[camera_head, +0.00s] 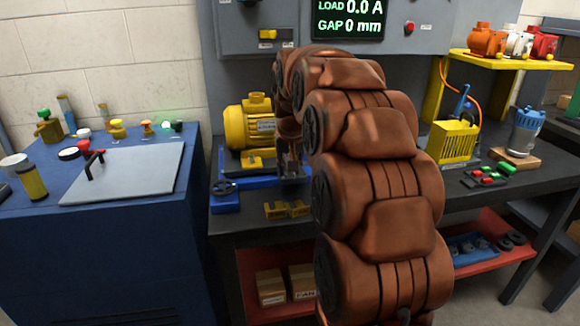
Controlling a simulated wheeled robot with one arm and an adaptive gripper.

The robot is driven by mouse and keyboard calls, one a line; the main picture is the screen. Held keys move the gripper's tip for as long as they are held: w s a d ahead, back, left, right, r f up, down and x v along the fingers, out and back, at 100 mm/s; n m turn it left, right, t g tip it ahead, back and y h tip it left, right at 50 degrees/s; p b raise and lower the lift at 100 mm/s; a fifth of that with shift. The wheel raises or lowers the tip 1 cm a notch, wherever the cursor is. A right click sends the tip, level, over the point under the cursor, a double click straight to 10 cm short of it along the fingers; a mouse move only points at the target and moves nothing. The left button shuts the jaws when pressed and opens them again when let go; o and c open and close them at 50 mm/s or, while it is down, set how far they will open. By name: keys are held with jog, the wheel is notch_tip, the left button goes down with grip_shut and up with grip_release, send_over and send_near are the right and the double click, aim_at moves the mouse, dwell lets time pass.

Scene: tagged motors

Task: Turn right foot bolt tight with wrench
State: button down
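A yellow motor (236,128) with a label plate on its side sits on a blue base (235,181) on the dark workbench. A yellow foot block (250,162) shows below its body. My gripper (290,176) points down just right of the motor, over the right end of the blue base. The gripper is small and dark here, and I cannot tell whether its fingers are open or hold anything. I cannot make out a wrench. The right foot bolt is not visible; my gripper and arm cover that area.
Yellow blocks (276,210) lie at the bench's front edge, beside a blue device (225,197). A yellow slotted box (454,142) and a blue-grey cup-shaped part (525,131) stand right. A panel display (349,20) reads load 0.0 A, gap 0 mm. A blue cabinet (110,240) stands left.

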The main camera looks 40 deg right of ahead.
jog(key=shift+w+a, duration=0.1)
jog(key=shift+w+a+r+m+h, duration=0.15)
jog(key=shift+w+a+m, duration=0.2)
jog(key=shift+a+m, duration=0.2)
jog(key=shift+w+a+f+m+h, duration=0.1)
jog(key=shift+w+a+m+h, duration=0.05)
jog(key=shift+w+a+m, duration=0.35)
jog(key=shift+s, duration=0.15)
jog(key=shift+d, duration=0.1)
jog(key=shift+s+d+n, duration=0.25)
jog(key=shift+s+d, duration=0.1)
dwell(0.4)
jog(key=shift+s+d+n, duration=0.15)
jog(key=shift+d+n, duration=0.05)
jog(key=shift+n, duration=0.2)
jog(key=shift+s+d+f+n, duration=0.25)
jog(key=shift+f+n, duration=0.05)
jog(key=shift+f, duration=0.2)
dwell(0.5)
